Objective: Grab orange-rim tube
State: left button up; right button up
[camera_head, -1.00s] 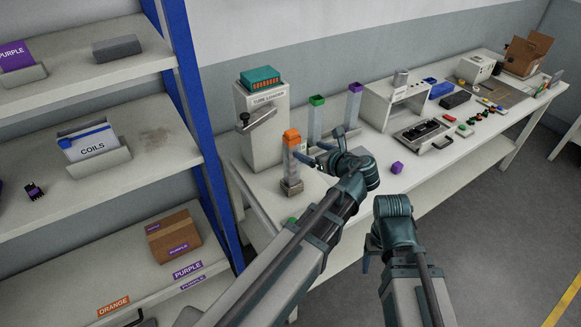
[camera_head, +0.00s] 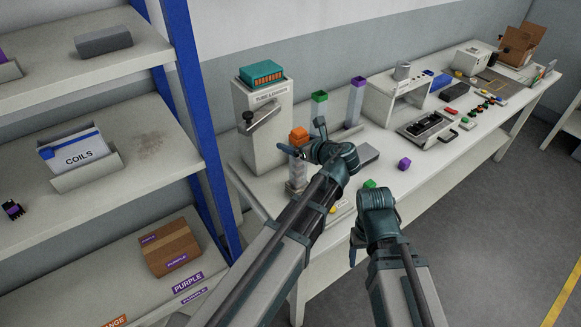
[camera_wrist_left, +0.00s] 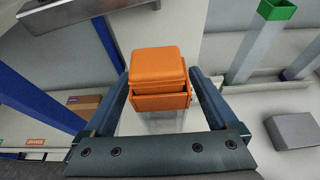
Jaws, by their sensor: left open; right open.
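The orange-rim tube shows its orange top (camera_head: 299,135) above a clear body (camera_head: 297,173), standing upright on the bench left of my left wrist. In the left wrist view, the orange top (camera_wrist_left: 158,78) sits between the two fingers, with a gap visible on its right. My left gripper (camera_head: 301,137) is open around the top and not clamped on it. My right gripper (camera_head: 355,240) is open over the bench's front edge, largely hidden by its own wrist.
A green-rim tube (camera_head: 319,105) and a purple-rim tube (camera_head: 355,103) stand behind and to the right. The tube loader (camera_head: 262,125) stands at left. A grey block (camera_head: 366,154), a purple cube (camera_head: 404,163) and a green cube (camera_head: 369,184) lie nearby. Shelves (camera_head: 110,150) stand at left.

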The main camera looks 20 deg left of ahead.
pick_arm(q)
jog(key=shift+x, duration=0.75)
jog(key=shift+d+r, duration=0.1)
jog(key=shift+d, duration=0.15)
jog(key=shift+c, duration=0.3)
grip_shut()
